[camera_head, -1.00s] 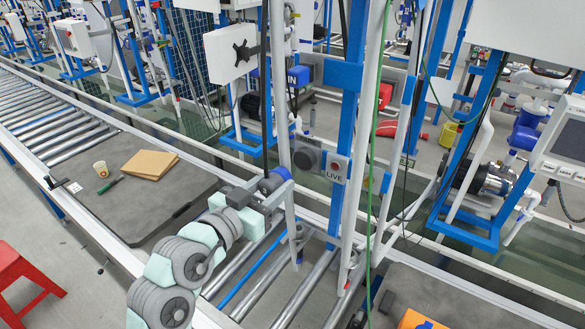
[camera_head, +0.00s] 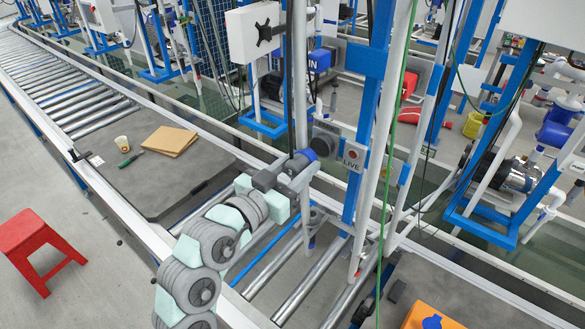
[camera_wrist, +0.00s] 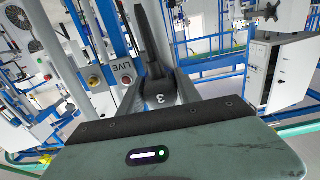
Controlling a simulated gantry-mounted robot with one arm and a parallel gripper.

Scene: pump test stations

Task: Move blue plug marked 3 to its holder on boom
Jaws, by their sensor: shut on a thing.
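My gripper (camera_head: 286,173) is shut on the blue plug (camera_head: 306,154) and holds it in the air over the conveyor. In the wrist view, a dark part marked 3 (camera_wrist: 161,98) sits between the fingers; its blue colour is hard to make out there. A grey box with a dark round socket (camera_head: 325,138) is mounted on the upright frame, just beyond the plug and left of the LIVE panel (camera_head: 351,156). The plug overlaps the box's edge in the head view, so I cannot tell whether they touch. I cannot identify the boom holder for certain.
White and blue posts (camera_head: 372,110) and a hanging green cable (camera_head: 392,150) stand right of my gripper. An orange box (camera_head: 425,317) is at lower right, a red stool (camera_head: 38,240) at left.

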